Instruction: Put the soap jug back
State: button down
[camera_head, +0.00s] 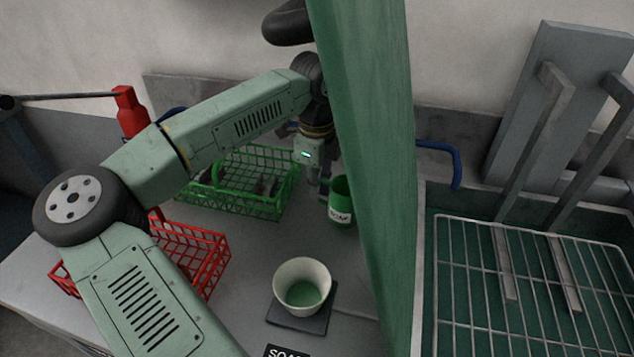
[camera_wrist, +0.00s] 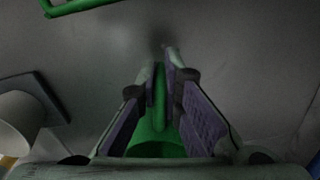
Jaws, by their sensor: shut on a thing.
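The green soap jug (camera_head: 341,213), with a white label reading SOAP, is upright just left of the green curtain in the head view. My gripper (camera_head: 325,187) is at its left side. In the wrist view my gripper (camera_wrist: 162,75) is shut on the jug's green handle (camera_wrist: 160,98), with a purple-padded finger on each side. The jug's green body (camera_wrist: 157,143) shows below, between the fingers. Whether the jug touches the counter is hard to tell. A black label plate (camera_head: 285,351) beginning "SOA" is cut off at the bottom edge of the head view.
A white cup (camera_head: 301,272) with green contents stands on a dark square mat (camera_head: 297,322). A green wire basket (camera_head: 262,207) and a red one (camera_head: 212,250) are to the left. The green curtain (camera_head: 365,140) hangs close on the right, before a sink rack (camera_head: 470,290).

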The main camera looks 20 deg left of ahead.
jog(key=c, duration=1.8)
grip_release()
jog(key=shift+o, duration=0.2)
jog(key=shift+f+p, duration=0.15)
jog(key=shift+p, duration=0.15)
jog(key=r+b, duration=0.1)
jog(key=r, duration=0.2)
jog(key=r+b, duration=0.1)
jog(key=r, duration=0.3)
jog(key=r+b, duration=0.2)
jog(key=r, duration=0.1)
jog(key=shift+d+r, duration=0.25)
jog(key=shift+r, duration=0.1)
